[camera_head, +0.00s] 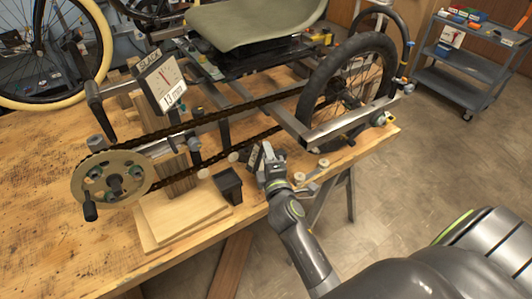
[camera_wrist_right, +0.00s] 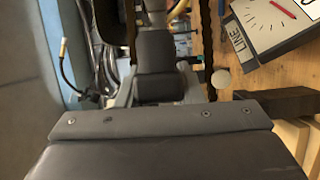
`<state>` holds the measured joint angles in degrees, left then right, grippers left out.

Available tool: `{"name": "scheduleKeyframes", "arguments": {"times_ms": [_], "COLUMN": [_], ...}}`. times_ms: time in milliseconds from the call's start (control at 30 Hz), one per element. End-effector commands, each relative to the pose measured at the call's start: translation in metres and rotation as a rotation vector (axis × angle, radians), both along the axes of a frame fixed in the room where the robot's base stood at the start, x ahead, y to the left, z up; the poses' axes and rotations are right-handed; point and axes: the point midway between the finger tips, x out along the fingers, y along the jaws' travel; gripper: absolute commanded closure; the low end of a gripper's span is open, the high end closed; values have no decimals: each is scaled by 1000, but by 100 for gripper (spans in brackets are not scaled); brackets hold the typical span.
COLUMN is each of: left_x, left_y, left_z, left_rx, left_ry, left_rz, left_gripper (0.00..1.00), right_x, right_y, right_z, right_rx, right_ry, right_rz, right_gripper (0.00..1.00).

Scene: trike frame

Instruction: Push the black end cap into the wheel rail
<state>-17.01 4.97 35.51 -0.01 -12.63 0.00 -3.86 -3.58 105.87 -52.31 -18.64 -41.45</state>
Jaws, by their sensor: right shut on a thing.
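My right gripper (camera_head: 268,158) is just above the front edge of the workbench, below the chain and left of the wheel rail. In the right wrist view its grey fingers (camera_wrist_right: 155,88) are shut on a dark block, which looks like the black end cap (camera_wrist_right: 155,52). In the head view the gripper largely hides the held piece. The wheel rail (camera_head: 345,124) is a silver bar beside the black-tyred wheel, up and to the right of the gripper. They are apart. I cannot make out the rail's open end clearly. My left gripper is not in view.
The chain (camera_head: 215,117) and chainring (camera_head: 108,180) are behind and left. A dial sign (camera_head: 162,82) stands at the back. A grey cart (camera_head: 468,68) stands right, with open floor before it.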

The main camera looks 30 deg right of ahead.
Motion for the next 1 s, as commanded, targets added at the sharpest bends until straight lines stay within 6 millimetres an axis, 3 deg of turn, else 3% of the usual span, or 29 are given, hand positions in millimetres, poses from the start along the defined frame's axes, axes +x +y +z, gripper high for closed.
{"name": "scheduleKeyframes", "arguments": {"times_ms": [500, 1000], "left_x": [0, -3], "left_y": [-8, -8], "left_z": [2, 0], "left_rx": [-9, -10], "left_ry": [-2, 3], "left_rz": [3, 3], "left_gripper": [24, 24], "right_x": [1, 5], "right_y": [4, -38], "right_z": [1, 1], "right_rx": [-27, -30], "right_ry": [0, 0], "right_rz": [4, 4], "right_gripper": [88, 88]}}
